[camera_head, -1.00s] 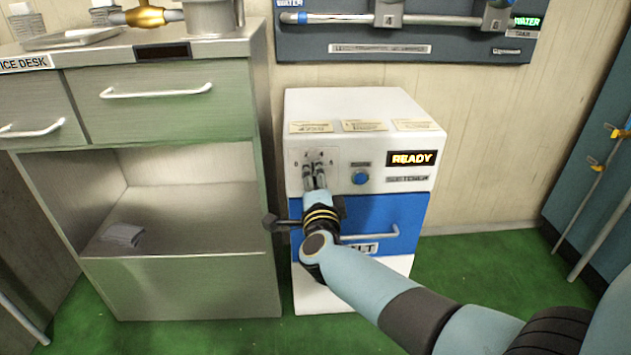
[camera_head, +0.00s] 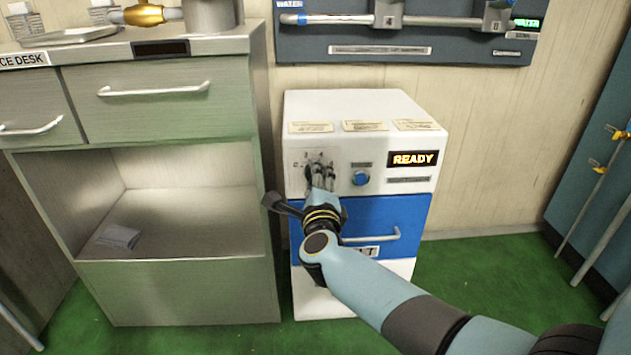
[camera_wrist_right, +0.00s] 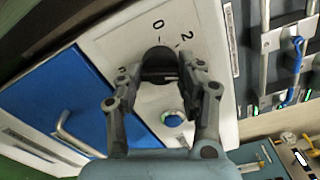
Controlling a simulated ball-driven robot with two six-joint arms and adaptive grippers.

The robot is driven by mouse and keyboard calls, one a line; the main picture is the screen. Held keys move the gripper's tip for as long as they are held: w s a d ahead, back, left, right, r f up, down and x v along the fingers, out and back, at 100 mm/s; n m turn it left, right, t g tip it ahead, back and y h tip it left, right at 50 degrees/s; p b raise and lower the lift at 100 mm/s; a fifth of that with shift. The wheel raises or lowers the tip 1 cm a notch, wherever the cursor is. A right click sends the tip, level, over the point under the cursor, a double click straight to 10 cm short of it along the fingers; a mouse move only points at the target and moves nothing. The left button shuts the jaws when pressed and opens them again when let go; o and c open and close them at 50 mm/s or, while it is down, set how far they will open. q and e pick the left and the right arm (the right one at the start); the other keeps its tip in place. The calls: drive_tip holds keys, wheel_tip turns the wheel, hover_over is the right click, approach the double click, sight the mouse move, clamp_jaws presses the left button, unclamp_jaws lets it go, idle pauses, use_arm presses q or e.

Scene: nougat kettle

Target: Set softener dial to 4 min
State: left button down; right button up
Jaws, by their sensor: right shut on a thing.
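The softener (camera_head: 365,103) is a white cabinet with a blue drawer front, a "READY" display and a blue button (camera_head: 361,178). Its dial sits at the upper left of the front; in the right wrist view the dial (camera_wrist_right: 160,62) is a dark round knob with marks 0 and 2 showing beside it. My right gripper (camera_head: 320,172) is at the dial, its fingers (camera_wrist_right: 158,72) on both sides of the knob and shut on it. The fingers hide most of the dial and its scale in the head view, so its exact setting cannot be read. My left gripper is not in view.
A metal desk (camera_head: 262,60) with drawers and an open shelf stands close on the left. A dark wall panel (camera_head: 400,55) with pipes hangs above the softener. A blue-grey panel (camera_head: 590,190) with rods stands at the right. Green floor is clear right of the softener.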

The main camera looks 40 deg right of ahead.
idle(0.3)
drive_tip(key=o, duration=1.2)
drive_tip(key=shift+c, duration=0.2)
drive_tip(key=v, duration=1.2)
drive_tip(key=shift+s, duration=0.1)
